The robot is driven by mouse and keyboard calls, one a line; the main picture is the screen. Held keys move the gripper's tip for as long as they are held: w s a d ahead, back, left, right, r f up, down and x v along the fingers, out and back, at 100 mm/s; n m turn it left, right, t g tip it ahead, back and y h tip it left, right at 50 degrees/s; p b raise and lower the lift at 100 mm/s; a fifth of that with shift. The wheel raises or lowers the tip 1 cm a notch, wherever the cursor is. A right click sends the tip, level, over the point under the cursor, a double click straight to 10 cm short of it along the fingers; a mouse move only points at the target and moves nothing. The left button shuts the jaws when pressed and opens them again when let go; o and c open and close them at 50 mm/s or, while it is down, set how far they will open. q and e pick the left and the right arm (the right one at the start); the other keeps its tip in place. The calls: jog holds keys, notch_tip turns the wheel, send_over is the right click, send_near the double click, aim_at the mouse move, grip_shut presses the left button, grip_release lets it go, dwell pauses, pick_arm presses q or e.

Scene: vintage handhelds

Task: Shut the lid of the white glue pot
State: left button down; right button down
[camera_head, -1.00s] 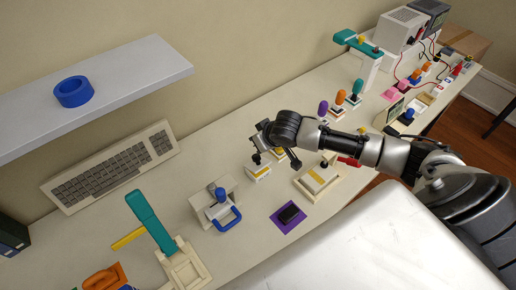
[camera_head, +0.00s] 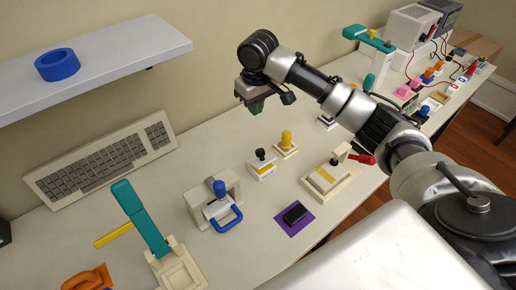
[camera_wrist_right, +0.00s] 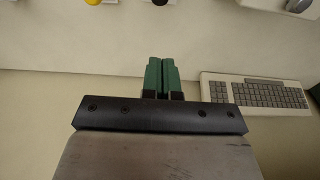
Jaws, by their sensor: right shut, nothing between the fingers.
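I cannot pick out a white glue pot or its lid for sure in either view. My right gripper (camera_head: 256,107) is raised high over the back of the table, near the wall. Its green fingers point down and are pressed together with nothing between them; they also show in the right wrist view (camera_wrist_right: 161,66). Below it stand a small white block with a black knob (camera_head: 262,165) and a white-based piece with a yellow knob (camera_head: 286,143). The gripper is apart from both. My left gripper is out of view.
A keyboard (camera_head: 100,160) lies along the wall under a shelf with a blue ring (camera_head: 57,65). A teal-levered press (camera_head: 140,220), a blue-handled punch (camera_head: 215,200), a cream box (camera_head: 328,180) and a purple pad (camera_head: 282,224) stand in front. Bare tabletop lies between them.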

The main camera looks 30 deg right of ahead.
jog(key=p, duration=0.2)
send_over(258, 150)
jog(key=w, duration=0.2)
notch_tip(258, 150, down, 9)
jog(key=s+f, duration=0.1)
jog(key=f, duration=0.2)
jog(key=shift+s+p, duration=0.3)
jog(key=shift+s, duration=0.05)
jog(key=shift+s+f, duration=0.25)
jog(key=shift+f, duration=0.35)
jog(key=shift+s, duration=0.1)
